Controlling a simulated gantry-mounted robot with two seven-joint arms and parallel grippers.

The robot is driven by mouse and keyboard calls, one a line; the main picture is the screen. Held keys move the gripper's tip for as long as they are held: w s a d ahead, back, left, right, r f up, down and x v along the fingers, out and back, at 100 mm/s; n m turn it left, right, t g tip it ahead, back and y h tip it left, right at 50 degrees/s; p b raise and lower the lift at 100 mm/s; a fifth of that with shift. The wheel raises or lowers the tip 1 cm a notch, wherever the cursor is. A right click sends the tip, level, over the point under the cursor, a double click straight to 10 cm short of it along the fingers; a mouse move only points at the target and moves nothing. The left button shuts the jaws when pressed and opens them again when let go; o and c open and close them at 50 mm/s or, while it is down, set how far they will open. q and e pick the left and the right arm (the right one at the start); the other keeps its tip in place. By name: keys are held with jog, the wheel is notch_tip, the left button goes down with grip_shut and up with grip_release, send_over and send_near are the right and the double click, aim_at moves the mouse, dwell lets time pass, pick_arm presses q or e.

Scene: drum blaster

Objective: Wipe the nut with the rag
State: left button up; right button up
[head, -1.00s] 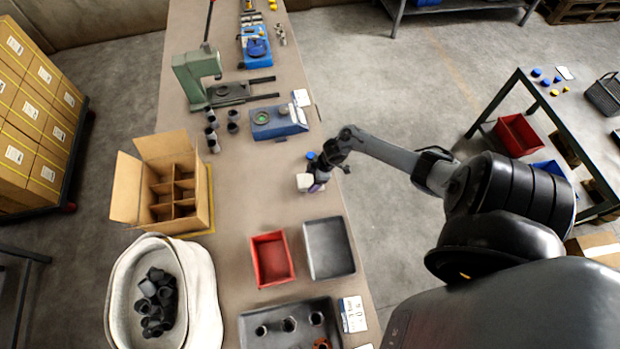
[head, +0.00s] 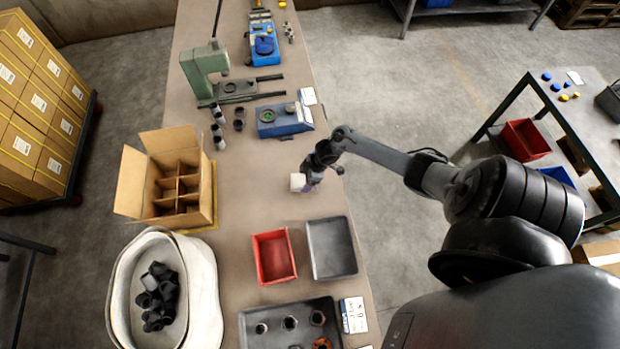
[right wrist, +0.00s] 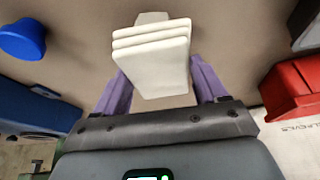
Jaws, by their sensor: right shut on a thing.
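My right gripper (head: 305,185) is over the middle of the table, shut on a white folded rag (head: 297,182). In the right wrist view the rag (right wrist: 152,55) shows as a stack of pale layers between the purple fingers (right wrist: 160,88). I cannot tell whether its lower edge touches the table. Several dark nut-like parts stand in the black tray (head: 250,341) at the bottom; one, a hexagonal nut (head: 289,322), is in the middle. The tray is well apart from the gripper. My left gripper is not in view.
A red bin (head: 274,257) and a grey bin (head: 331,248) lie between gripper and tray. A blue fixture (head: 285,120) stands behind the gripper. A divided cardboard box (head: 130,190) and a white tub (head: 205,300) of black fittings are at left. A blue knob (right wrist: 22,40) is beside the gripper.

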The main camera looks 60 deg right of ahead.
dwell(0.3)
jog(key=shift+s+d, duration=0.1)
jog(key=shift+s, duration=0.1)
jog(key=shift+s+d+p, duration=0.4)
jog(key=shift+s+d, duration=0.15)
jog(key=shift+s, duration=0.25)
jog(key=shift+s+d+p, duration=0.4)
jog(key=shift+s+d, duration=0.1)
jog(key=shift+s, duration=0.3)
jog(key=shift+w+a, duration=0.25)
jog(key=shift+w, duration=0.1)
jog(key=shift+w+a+b, duration=0.15)
jog(key=shift+w+a, duration=0.35)
jog(key=shift+w, duration=0.25)
jog(key=shift+w+a+b, duration=0.15)
jog(key=shift+w+a, duration=0.3)
jog(key=shift+w, duration=0.3)
jog(key=shift+r, duration=0.15)
